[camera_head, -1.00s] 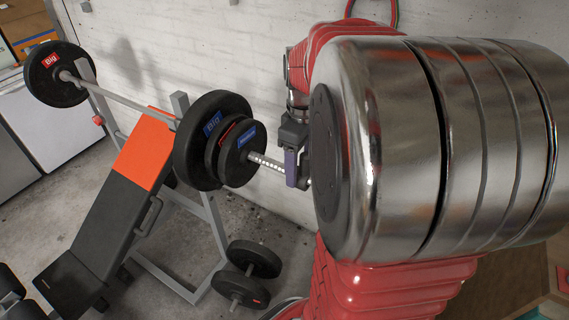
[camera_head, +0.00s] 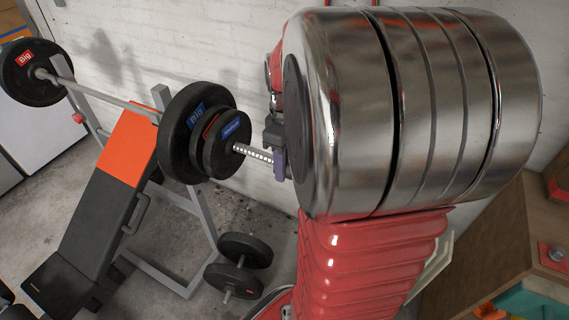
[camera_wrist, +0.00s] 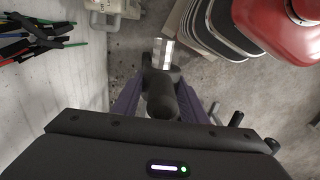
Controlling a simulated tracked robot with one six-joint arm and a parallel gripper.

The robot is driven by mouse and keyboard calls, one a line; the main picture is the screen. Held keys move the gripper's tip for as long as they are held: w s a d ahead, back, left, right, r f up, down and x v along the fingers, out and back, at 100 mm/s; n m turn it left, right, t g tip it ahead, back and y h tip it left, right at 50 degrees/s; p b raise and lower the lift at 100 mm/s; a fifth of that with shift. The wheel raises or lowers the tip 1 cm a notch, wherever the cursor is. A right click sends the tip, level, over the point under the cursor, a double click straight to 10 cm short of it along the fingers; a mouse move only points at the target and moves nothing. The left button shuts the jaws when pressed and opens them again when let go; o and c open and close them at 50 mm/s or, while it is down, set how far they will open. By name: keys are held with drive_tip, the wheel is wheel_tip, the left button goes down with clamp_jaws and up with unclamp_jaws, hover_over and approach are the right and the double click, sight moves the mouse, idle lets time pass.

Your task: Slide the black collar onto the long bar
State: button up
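The long bar (camera_head: 255,152) lies across the bench rack with black plates. Its bright ribbed right end sticks out past the plates and reaches my gripper (camera_head: 279,163), mostly hidden by my shiny arm. In the wrist view, the black collar (camera_wrist: 160,97) sits between the purple fingers of my gripper (camera_wrist: 161,74), whose tips close in on its sides. A bright piece of the bar (camera_wrist: 163,52) shows just beyond the collar. I cannot tell whether the collar is around the bar end or only against it. The collar is hidden in the head view.
The plates (camera_head: 222,143) stand left of my gripper. The bench (camera_head: 104,195) is further left, and a dumbbell (camera_head: 238,266) lies on the floor below. The white brick wall (camera_head: 235,50) is behind. A brown wooden unit (camera_head: 508,235) stands at the right.

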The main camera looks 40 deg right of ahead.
sight(267, 154)
drive_tip(key=c, duration=0.6)
drive_tip(key=shift+c, duration=0.2)
drive_tip(key=shift+w+d+r, duration=0.1)
drive_tip(key=shift+d+r, duration=0.05)
drive_tip(key=shift+r, duration=0.1)
drive_tip(key=shift+w, duration=0.25)
idle(0.4)
drive_tip(key=shift+w+a, duration=0.3)
drive_tip(key=shift+w, duration=0.4)
drive_tip(key=shift+w+a, duration=0.1)
drive_tip(key=shift+w, duration=0.2)
drive_tip(key=shift+w+a, duration=0.15)
drive_tip(key=shift+w, duration=0.2)
drive_tip(key=shift+w+a, duration=0.2)
drive_tip(key=shift+w, duration=0.45)
drive_tip(key=shift+w+a, duration=0.15)
drive_tip(key=shift+w, duration=0.2)
